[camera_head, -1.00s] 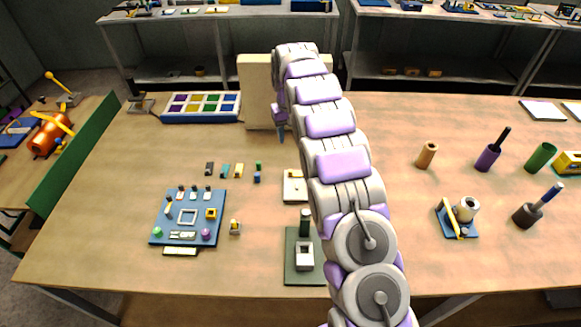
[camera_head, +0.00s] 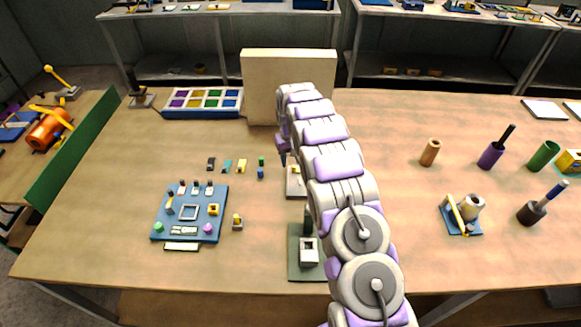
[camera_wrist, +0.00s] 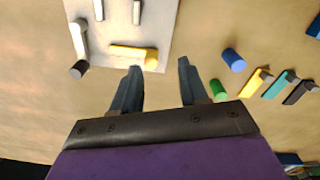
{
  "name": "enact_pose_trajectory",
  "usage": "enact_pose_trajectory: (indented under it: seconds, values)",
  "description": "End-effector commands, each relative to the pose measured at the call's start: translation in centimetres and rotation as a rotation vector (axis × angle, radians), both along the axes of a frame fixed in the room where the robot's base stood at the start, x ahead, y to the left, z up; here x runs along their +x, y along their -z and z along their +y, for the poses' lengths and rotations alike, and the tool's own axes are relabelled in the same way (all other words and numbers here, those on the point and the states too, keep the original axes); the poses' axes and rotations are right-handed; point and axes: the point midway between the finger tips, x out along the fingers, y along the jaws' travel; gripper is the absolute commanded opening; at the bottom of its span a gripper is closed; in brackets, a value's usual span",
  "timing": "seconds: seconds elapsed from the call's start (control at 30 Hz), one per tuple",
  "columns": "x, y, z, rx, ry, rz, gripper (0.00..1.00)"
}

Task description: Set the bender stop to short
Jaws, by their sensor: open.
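A pale plate (camera_wrist: 150,20) lies ahead of my gripper in the wrist view; I take it for the bender. It carries a yellow bar (camera_wrist: 130,50) near its close edge, several pale pegs (camera_wrist: 98,10) and a dark-ended lever (camera_wrist: 79,45). In the head view the plate (camera_head: 293,190) is partly hidden by my arm. My gripper (camera_wrist: 160,66) is open and empty, its tips apart and close to the yellow bar's end; contact cannot be told. The gripper also shows in the head view (camera_head: 282,158). Any short or long marking is not readable.
A blue cylinder (camera_wrist: 233,60) and a green cylinder (camera_wrist: 218,90) lie beside my right finger, near yellow, teal and black pieces (camera_wrist: 282,83). A blue board (camera_head: 165,228) is at left, a dark green base (camera_head: 306,272) in front, a beige block (camera_head: 260,85) behind.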

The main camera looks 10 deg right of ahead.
Motion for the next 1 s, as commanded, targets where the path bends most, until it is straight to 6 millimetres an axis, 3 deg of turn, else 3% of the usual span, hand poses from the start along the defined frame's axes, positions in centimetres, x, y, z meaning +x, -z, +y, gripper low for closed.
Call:
enact_pose_trajectory:
  seconds: [0.1, 0.23, 0.63, 1.0]
  values:
    - [0.0, 1.9, -0.4, 0.004, 0.002, -0.001, 0.44]
    - [0.0, 3.0, -0.4, 0.003, 0.002, -0.001, 0.44]
    - [0.0, 3.6, 0.1, -0.003, 0.002, -0.002, 0.44]
    - [0.0, 3.6, -0.2, 0.002, 0.002, -0.002, 0.08]
